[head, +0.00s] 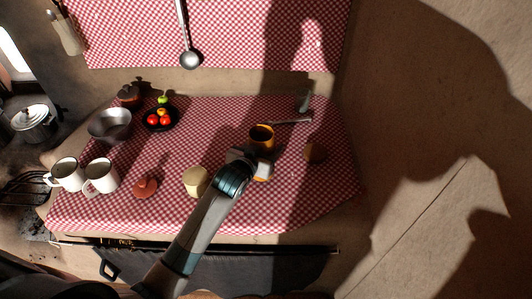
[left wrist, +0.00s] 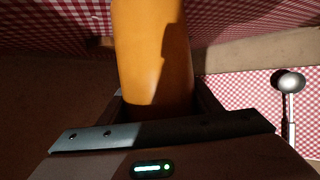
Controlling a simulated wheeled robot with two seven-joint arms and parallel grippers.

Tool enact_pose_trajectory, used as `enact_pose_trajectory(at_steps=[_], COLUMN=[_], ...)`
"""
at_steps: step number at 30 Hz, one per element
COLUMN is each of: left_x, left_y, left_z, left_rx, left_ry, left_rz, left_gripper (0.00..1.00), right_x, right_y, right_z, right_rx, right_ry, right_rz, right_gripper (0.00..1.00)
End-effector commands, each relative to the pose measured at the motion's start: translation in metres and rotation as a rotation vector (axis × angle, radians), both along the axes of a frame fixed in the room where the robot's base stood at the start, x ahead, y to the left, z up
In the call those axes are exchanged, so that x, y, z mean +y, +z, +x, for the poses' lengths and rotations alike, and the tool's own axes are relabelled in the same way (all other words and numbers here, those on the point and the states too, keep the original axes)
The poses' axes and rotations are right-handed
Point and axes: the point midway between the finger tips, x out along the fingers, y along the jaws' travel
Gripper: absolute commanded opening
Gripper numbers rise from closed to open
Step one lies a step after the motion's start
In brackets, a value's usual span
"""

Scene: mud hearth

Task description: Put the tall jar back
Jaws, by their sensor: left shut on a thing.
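The tall jar (head: 262,134) is orange-yellow with a dark open mouth, over the right half of the checked cloth. My left gripper (head: 250,161) is shut on its side; a bit of the jar's lower part shows below the fingers. In the left wrist view the jar (left wrist: 153,55) stands up between the fingers (left wrist: 155,112) as a smooth orange cylinder. The jar looks roughly upright. I cannot tell whether its base touches the cloth. My right gripper is not in view.
The checked counter (head: 225,215) also holds a cream round pot (head: 196,182), a red-brown lid (head: 145,187), white mugs (head: 101,177), a metal bowl (head: 110,126), and a dark plate of vegetables (head: 174,124). A ladle (head: 190,58) hangs behind.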

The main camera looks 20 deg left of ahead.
Motion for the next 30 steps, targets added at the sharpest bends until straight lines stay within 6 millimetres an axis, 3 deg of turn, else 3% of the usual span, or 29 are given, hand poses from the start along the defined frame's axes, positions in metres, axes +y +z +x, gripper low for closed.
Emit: enact_pose_trajectory(at_steps=[9,22,23,24,30], left_x=[0.0,0.0,0.0,0.0,0.0], left_y=[-0.033,-0.038,-0.038,-0.038,-0.037], left_z=[-0.001,-0.001,-0.001,-0.001,-0.001], left_rx=[0.003,0.0,0.002,0.002,0.002], left_ry=[0.0,-0.001,-0.001,-0.001,0.0], left_rz=[0.001,0.0,0.0,0.0,0.0], left_gripper=[0.26,0.26,0.65,0.74,0.76], right_x=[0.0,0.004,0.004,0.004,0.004], right_y=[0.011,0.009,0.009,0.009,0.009], right_z=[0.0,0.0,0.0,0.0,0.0], right_rx=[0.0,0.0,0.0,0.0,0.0], right_ry=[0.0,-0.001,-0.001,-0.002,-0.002], right_rz=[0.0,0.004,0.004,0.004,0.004], right_gripper=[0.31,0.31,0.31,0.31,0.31])
